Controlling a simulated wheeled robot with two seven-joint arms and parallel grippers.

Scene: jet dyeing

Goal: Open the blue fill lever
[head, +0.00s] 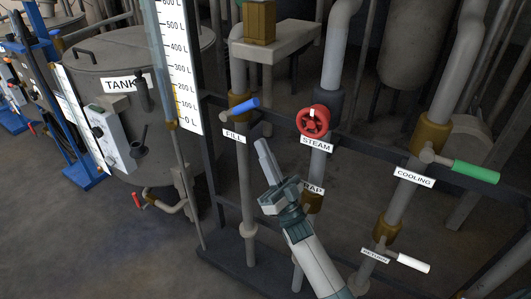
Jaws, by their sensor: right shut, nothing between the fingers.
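The blue fill lever (238,106) sits on a brass valve on a vertical pipe, above a white FILL label (235,136). It sticks out to the right and slightly up from the valve. My right gripper (263,147) is shut and empty, pointing up, with its fingertips below and to the right of the lever. In the picture there is a gap between the fingertips and the lever; the depth between them is hard to tell. My left gripper is not in view.
The red STEAM handwheel (313,121) is right of my gripper. A green COOLING lever (476,172) and a white RETURN lever (412,263) are farther right. A dark horizontal rail (354,142) runs behind the labels. A grey tank (120,60) and level scale (178,70) stand left.

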